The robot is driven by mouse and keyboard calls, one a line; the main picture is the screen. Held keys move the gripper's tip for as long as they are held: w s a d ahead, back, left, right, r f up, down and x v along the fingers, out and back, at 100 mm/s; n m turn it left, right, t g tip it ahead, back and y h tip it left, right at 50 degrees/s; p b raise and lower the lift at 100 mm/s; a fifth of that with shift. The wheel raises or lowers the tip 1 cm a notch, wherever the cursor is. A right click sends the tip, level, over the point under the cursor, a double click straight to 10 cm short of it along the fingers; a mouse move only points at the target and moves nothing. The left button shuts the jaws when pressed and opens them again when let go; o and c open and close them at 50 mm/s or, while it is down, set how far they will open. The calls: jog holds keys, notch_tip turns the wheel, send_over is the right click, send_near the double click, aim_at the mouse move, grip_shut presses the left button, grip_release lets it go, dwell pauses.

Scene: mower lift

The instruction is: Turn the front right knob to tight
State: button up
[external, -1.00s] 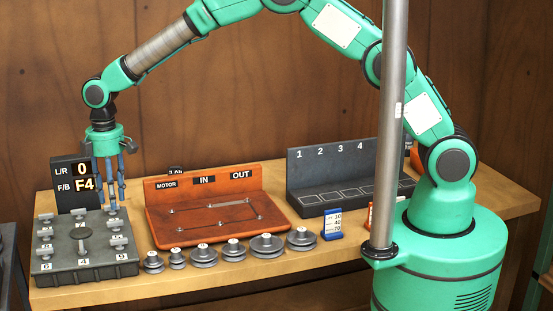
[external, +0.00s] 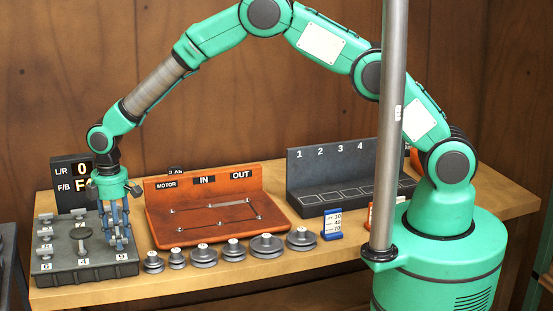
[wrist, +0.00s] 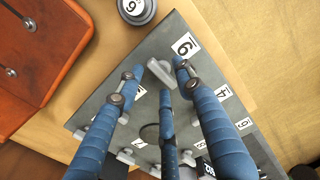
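A dark grey block (external: 84,274) with several T-shaped knobs and number labels stands at the left end of the table. My gripper (external: 119,243) points down over its front right corner, by the label 9 (external: 121,257). In the wrist view the front right knob (wrist: 160,72) is a light grey bar beside its label (wrist: 186,45). My blue fingers (wrist: 155,76) are spread around that knob, open, with gaps on the sides. I cannot tell whether any finger touches it. In the external view the fingers mostly hide this knob.
An orange tray (external: 165,232) and a row of grey pulleys (external: 153,262) lie to the right.

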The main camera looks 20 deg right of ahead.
jog(key=shift+c, duration=0.2)
grip_shut()
